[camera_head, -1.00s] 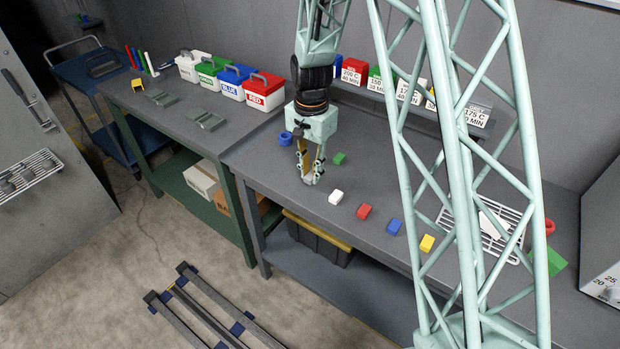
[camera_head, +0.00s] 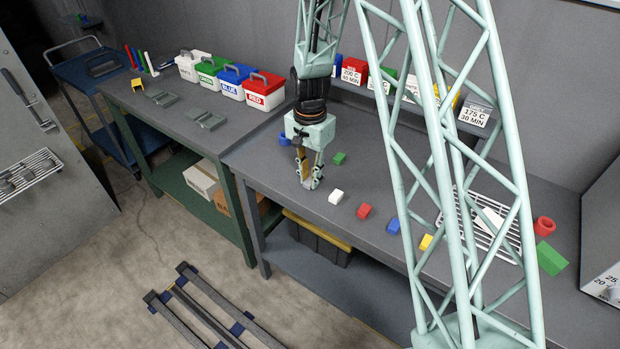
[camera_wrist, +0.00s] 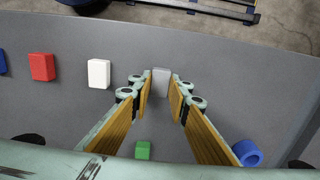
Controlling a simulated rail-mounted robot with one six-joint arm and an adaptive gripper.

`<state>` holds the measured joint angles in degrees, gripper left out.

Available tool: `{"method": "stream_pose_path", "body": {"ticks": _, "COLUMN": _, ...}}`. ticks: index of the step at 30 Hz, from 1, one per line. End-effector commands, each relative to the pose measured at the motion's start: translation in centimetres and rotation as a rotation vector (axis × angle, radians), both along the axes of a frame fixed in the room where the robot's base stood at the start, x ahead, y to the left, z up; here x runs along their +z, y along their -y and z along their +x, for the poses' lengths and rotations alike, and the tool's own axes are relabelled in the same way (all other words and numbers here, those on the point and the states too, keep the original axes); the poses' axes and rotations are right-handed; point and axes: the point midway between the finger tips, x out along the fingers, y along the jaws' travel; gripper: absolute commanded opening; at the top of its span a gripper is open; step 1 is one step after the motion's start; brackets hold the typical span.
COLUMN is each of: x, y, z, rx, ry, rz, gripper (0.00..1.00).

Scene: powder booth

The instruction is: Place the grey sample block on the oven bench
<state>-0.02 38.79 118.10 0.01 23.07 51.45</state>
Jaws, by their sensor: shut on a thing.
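My gripper (camera_head: 309,183) points down at the bench near its front edge, left of the white block. In the wrist view its fingertips (camera_wrist: 164,84) are closed on the grey sample block (camera_wrist: 161,78), which sits between the tips. In the head view the fingers largely hide this block. The oven bench (camera_head: 268,165) is the long grey table under the gripper. I cannot tell whether the block touches the bench top.
White (camera_head: 336,196), red (camera_head: 364,211), blue (camera_head: 393,225) and yellow (camera_head: 426,242) blocks line the front. A green block (camera_head: 339,158) and blue ring (camera_head: 285,139) lie near the gripper. A wire rack (camera_head: 478,222) lies right. Labelled bins (camera_head: 265,90) stand behind, left.

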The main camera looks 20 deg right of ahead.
Motion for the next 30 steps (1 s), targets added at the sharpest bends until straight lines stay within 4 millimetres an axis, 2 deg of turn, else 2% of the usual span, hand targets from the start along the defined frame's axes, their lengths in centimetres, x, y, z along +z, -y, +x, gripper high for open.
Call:
{"method": "stream_pose_path", "body": {"ticks": 14, "x": -0.41, "y": 0.01, "z": -0.01, "rx": 0.0, "ry": 0.0, "rz": 0.0, "gripper": 0.06}}
{"method": "stream_pose_path", "body": {"ticks": 15, "x": -0.34, "y": 0.01, "z": -0.01, "rx": 0.0, "ry": 0.0, "rz": 0.0, "gripper": 0.2}}
{"method": "stream_pose_path", "body": {"ticks": 18, "x": -0.31, "y": 0.01, "z": -0.01, "rx": 0.0, "ry": 0.0, "rz": 0.0, "gripper": 0.29}}
{"method": "stream_pose_path", "body": {"ticks": 30, "x": -0.21, "y": 0.01, "z": -0.01, "rx": 0.0, "ry": 0.0, "rz": 0.0, "gripper": 0.3}}
